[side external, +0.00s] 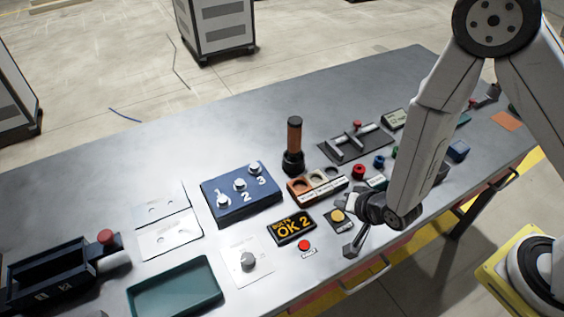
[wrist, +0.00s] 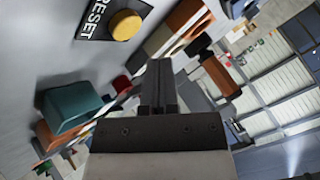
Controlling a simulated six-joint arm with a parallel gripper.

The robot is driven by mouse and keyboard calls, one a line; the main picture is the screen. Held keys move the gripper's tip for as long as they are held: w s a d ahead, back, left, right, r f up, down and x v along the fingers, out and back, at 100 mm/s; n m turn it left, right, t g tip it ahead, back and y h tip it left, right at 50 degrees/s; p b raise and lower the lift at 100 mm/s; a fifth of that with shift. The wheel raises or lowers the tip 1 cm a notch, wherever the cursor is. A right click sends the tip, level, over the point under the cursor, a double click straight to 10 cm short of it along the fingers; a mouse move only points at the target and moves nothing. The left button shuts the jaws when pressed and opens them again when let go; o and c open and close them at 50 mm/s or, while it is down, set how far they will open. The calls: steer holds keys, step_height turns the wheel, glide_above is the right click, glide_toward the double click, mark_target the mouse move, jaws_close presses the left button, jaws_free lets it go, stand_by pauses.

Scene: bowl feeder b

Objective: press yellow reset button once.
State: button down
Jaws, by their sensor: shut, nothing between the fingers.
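The yellow reset button (side external: 337,216) is a round cap on a dark plate on the bench, just right of the "OK 2" display. In the wrist view the yellow button (wrist: 126,24) is at the top, beside a black label reading RESET (wrist: 92,17). My gripper (side external: 350,251) is shut and empty, in front of the button and slightly right of it in the side view. In the wrist view my gripper's closed fingertips (wrist: 159,66) are below and right of the button, apart from it. The fingers' exact height above the bench is hard to tell.
A red button (side external: 304,245) is close by at the lower left. The OK 2 display (side external: 291,228) is left of the yellow button. A slotted orange-and-white block (side external: 318,184) stands behind it, with a dark cylinder with an orange band (side external: 294,140) farther back.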

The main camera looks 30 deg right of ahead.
mark_target(334, 213)
steer(key=shift+f, duration=1.05)
steer(key=shift+f, duration=0.85)
stand_by(2.6)
steer(key=shift+r, duration=0.85)
steer(key=shift+r, duration=0.1)
steer(key=shift+r, duration=2.4)
